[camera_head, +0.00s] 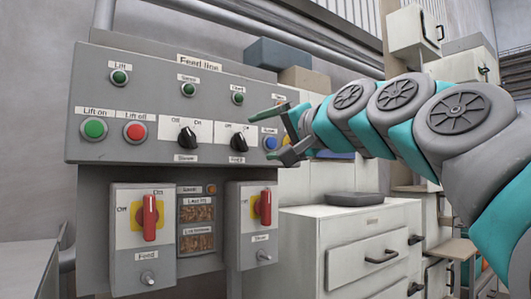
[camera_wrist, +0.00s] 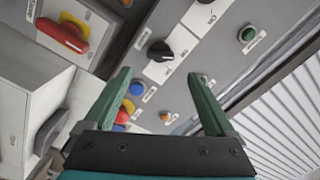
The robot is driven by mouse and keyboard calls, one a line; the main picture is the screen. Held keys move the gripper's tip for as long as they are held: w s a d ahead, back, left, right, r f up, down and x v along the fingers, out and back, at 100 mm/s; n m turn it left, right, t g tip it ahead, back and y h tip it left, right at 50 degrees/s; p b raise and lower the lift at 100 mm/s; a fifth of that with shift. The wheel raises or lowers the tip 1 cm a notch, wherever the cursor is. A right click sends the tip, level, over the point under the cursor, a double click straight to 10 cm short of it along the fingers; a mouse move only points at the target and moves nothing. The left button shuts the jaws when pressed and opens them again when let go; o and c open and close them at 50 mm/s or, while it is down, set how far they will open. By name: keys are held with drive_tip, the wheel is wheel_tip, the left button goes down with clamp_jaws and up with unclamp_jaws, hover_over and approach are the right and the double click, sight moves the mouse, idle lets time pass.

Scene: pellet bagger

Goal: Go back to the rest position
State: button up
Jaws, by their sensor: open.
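My gripper (camera_head: 286,134) is open and empty. In the head view it is in front of the right end of the grey feed line panel (camera_head: 90,70), near the blue button (camera_head: 270,143). In the wrist view my gripper (camera_wrist: 160,95) has its two green fingers spread apart, with the panel behind them. A black rotary knob (camera_wrist: 160,51) shows beyond the gap between the fingers. The blue button (camera_wrist: 137,89) shows beside the left finger, and a red button lies partly behind that finger. Whether the fingers touch the panel cannot be told.
Below the panel are two boxes with red rotary handles, one at left (camera_head: 150,218) and one at right (camera_head: 265,207). A white drawer cabinet (camera_head: 345,235) with a dark tray (camera_head: 355,199) stands below my arm. Shelving and cabinets stand at the right.

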drive_tip(key=s+d+f+n+g+h+p, duration=0.1)
drive_tip(key=s+f+g+h, duration=0.15)
drive_tip(key=f, duration=0.95)
drive_tip(key=s+f+n+g+h, duration=0.1)
drive_tip(key=s+f+g, duration=0.25)
drive_tip(key=f, duration=0.85)
drive_tip(key=s+d+f+n+g+h+p, duration=0.1)
drive_tip(key=s+f+g+h, duration=0.15)
drive_tip(key=f, duration=0.95)
drive_tip(key=s+d+f+n+g+h+p, duration=0.1)
drive_tip(key=s+d+f+g, duration=0.3)
drive_tip(key=s+f, duration=0.6)
drive_tip(key=s+d+f+n+g+h, duration=0.1)
drive_tip(key=s+d+f+g+h, duration=0.2)
drive_tip(key=s+d+f, duration=0.3)
drive_tip(key=s+f+g, duration=0.1)
drive_tip(key=s+f, duration=0.4)
drive_tip(key=s, duration=0.5)
drive_tip(key=shift+s+d+p, duration=0.3)
drive_tip(key=shift+d+p, duration=0.05)
